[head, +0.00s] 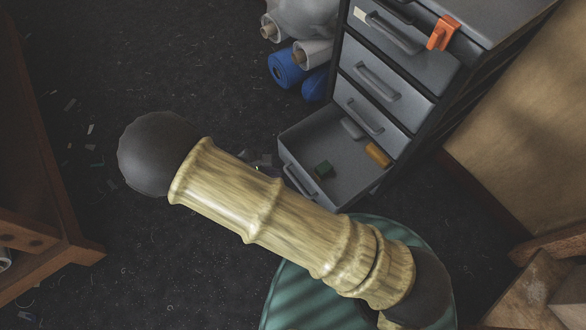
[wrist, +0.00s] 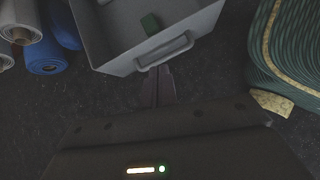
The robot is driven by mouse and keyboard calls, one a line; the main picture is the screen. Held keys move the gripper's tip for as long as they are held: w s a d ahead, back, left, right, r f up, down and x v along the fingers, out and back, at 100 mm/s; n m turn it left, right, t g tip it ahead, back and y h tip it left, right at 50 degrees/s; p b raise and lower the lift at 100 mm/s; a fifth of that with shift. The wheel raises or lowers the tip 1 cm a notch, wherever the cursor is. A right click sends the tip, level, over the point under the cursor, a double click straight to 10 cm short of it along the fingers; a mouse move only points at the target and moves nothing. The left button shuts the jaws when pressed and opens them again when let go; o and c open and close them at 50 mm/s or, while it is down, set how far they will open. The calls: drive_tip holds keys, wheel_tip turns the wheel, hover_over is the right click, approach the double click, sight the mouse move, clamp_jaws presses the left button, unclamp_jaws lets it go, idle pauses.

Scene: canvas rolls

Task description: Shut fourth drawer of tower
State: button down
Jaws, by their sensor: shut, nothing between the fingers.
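The grey drawer tower (head: 418,110) stands at upper right in the head view. Its lowest drawer (head: 347,165) is pulled out; the drawers above it look shut. In the head view my arm mostly hides the gripper.
Blue and pale canvas rolls (head: 285,69) lie left of the tower. An orange clip (head: 442,33) hangs near the tower's top. A round green striped thing (head: 290,292) lies below my arm. Wooden furniture (head: 38,180) stands at left. Dark, scrap-strewn floor is open at upper left.

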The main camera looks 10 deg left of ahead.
sight(300, 167)
drive_tip(key=s+a+f+n+t, duration=0.2)
drive_tip(key=a+n, duration=0.1)
drive_tip(key=shift+s+f, duration=0.1)
drive_tip(key=shift+f, duration=0.15)
drive_tip(key=b+x, duration=0.2)
drive_tip(key=x, duration=0.2)
drive_tip(key=r+b+x, duration=0.1)
drive_tip(key=x, duration=0.3)
drive_tip(key=w+b+x, duration=0.1)
drive_tip(key=b+x, duration=0.1)
drive_tip(key=x, duration=0.2)
drive_tip(key=shift+w+d+b, duration=0.1)
drive_tip(key=shift+d+b, duration=0.25)
drive_tip(key=shift+d, duration=0.1)
drive_tip(key=shift+w+d+r, duration=0.15)
drive_tip(key=shift+w+d, duration=0.15)
drive_tip(key=shift+w, duration=0.1)
drive_tip(key=shift+w, duration=0.15)
